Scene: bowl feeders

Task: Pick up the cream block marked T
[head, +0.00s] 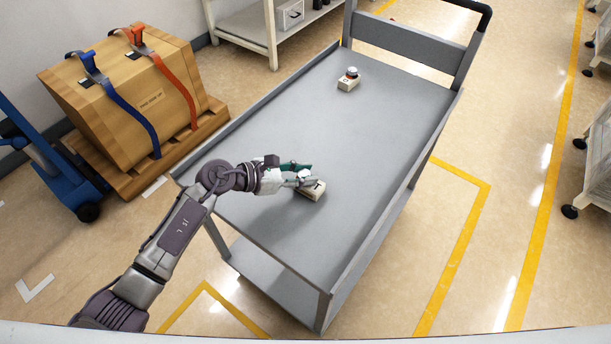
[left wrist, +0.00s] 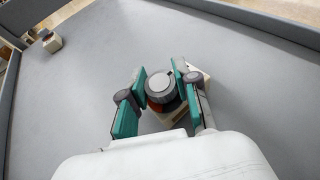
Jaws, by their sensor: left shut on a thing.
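The cream block marked T (head: 315,190) is on the grey cart top, toward its near end, with a dark letter on its face. In the left wrist view the cream block (left wrist: 148,124) shows partly, under a round grey knob (left wrist: 161,86) with an orange-red band. My left gripper (head: 307,175) is over the block. In the left wrist view its teal and grey fingers (left wrist: 160,75) are on either side of the knob, shut on it. I cannot tell whether the block is lifted off the cart. My right gripper is not in view.
A second cream block (head: 348,84) with a knob stands toward the cart's far end. The cart (head: 270,125) has raised rims and a far-end handle (head: 478,40); most of its top is clear. A strapped box (head: 130,90) on a pallet stands left, beside a blue jack (head: 60,175).

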